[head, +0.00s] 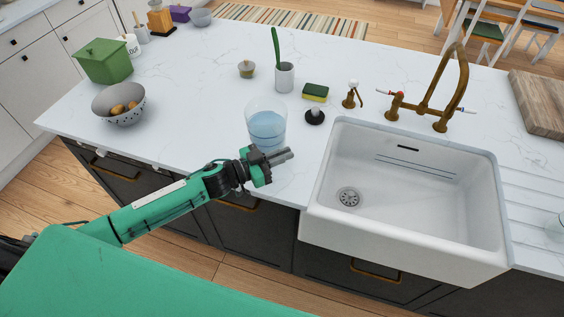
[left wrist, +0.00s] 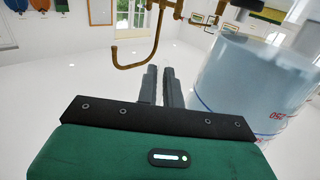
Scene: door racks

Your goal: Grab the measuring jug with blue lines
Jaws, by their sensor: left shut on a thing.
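The measuring jug (head: 266,125) is clear and holds pale blue contents. It looks upright at the counter's near side, left of the sink. In the left wrist view the jug (left wrist: 250,75) fills the right side, with red figures and a blue line low on its wall. My left gripper (head: 289,155) is in front of the jug's lower part, its fingers pointing right. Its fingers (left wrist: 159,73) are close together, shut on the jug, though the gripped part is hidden. I cannot tell whether the jug touches the counter. My right gripper is not in view.
A black-based stopper (head: 315,117), a sponge (head: 315,92) and a cup with a green brush (head: 284,77) stand behind the jug. The white sink (head: 335,185) is at right, with a brass tap (head: 440,105). A colander (head: 104,105) stands left; the counter between is clear.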

